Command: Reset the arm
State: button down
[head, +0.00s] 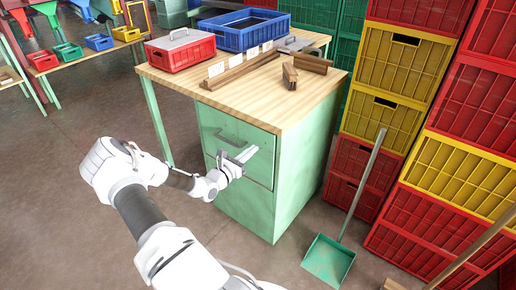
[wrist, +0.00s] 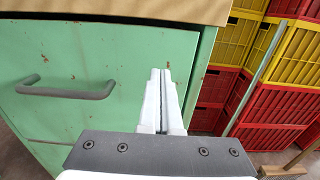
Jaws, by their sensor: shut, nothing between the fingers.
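My arm reaches out from the bottom of the head view, and my gripper (head: 248,154) is in front of the green drawer cabinet (head: 282,190) under the wooden worktop. In the wrist view my gripper (wrist: 160,75) has its two fingers together with nothing between them. The fingers point at the right part of the drawer front (wrist: 100,45). The dark drawer handle (wrist: 68,91) is to the left of the fingers and apart from them. I cannot tell whether the fingertips touch the cabinet.
On the worktop (head: 230,98) are a red box (head: 180,52), a blue crate (head: 243,38) and wooden blocks (head: 290,77). Red and yellow crates (head: 385,70) are stacked at the right. A green dustpan (head: 328,262) stands on the floor before them. Floor at the left is clear.

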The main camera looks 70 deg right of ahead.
jog(key=p+v, duration=0.1)
jog(key=v, duration=0.9)
jog(key=shift+p, duration=0.3)
jog(key=w+a+r+m+y, duration=0.1)
jog(key=a+r+m+y, duration=0.4)
jog(key=a+r+m, duration=0.4)
jog(key=w+a+r+m+y, duration=0.2)
jog(key=a+r+m+y, duration=0.25)
jog(key=a+r, duration=0.55)
jog(key=s+a+r+m+t+y, duration=0.1)
jog(key=s+a+r+t+y, duration=0.2)
jog(key=a, duration=0.6)
jog(key=s+a+r+t+y, duration=0.1)
jog(key=a+r+t+y, duration=0.1)
jog(key=a+r+t, duration=0.5)
jog(key=s+a+r+m+y, duration=0.1)
jog(key=s+a+r+y, duration=0.15)
jog(key=a, duration=0.85)
notch_tip(320, 180, up, 15)
jog(key=p, duration=1.5)
jog(key=shift+w, duration=0.2)
